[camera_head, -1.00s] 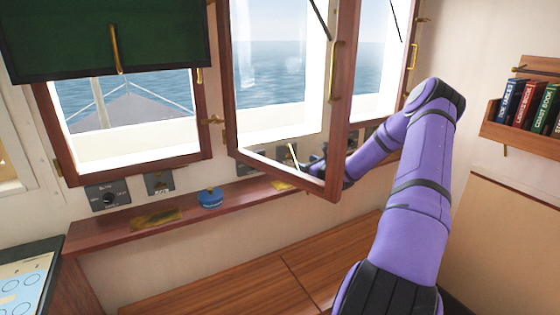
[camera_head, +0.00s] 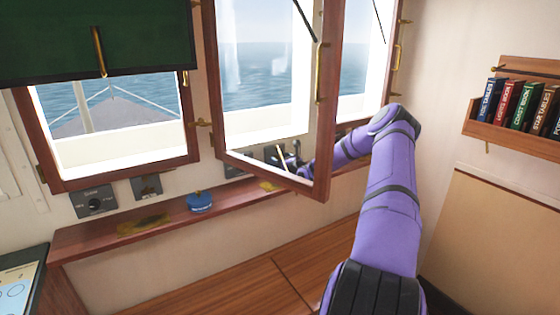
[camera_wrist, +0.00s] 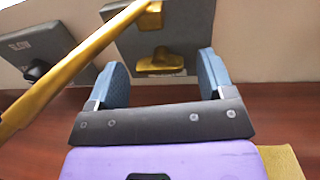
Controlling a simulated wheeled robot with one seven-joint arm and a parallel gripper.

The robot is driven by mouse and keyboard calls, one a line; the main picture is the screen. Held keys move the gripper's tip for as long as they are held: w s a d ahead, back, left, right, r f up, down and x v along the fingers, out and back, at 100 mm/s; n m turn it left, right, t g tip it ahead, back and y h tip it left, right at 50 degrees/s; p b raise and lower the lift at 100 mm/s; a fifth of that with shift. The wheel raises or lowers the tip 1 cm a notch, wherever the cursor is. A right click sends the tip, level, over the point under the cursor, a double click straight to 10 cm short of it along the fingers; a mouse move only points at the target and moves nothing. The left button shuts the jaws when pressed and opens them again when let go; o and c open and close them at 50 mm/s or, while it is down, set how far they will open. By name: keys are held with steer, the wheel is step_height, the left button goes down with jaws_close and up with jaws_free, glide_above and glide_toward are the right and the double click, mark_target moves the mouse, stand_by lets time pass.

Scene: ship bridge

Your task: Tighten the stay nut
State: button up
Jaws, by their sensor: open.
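My gripper (camera_wrist: 160,72) is open, with its two blue fingers apart and nothing between them that they touch. A brass piece with a flat foot (camera_wrist: 161,63) shows between the fingertips, beyond them, against a grey plate. I cannot tell whether it is the stay nut or a switch knob. A brass stay bar (camera_wrist: 72,64) crosses the wrist view diagonally, left of the fingers, its upper end near another brass bit (camera_wrist: 150,19). In the head view the stay (camera_head: 281,158) is a thin rod behind the open window's glass, with my gripper (camera_head: 287,160) close by, small and unclear.
The open window sash (camera_head: 322,150) stands out in front of my forearm. A wooden shelf (camera_head: 95,238) below the windows holds a blue tin (camera_head: 199,202) and a yellow cloth (camera_head: 143,224). Switch plates (camera_head: 95,203) line the wall. A bookrack (camera_head: 510,135) hangs at right.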

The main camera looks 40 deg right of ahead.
steer(key=shift+w, duration=0.25)
steer(key=c, duration=0.9)
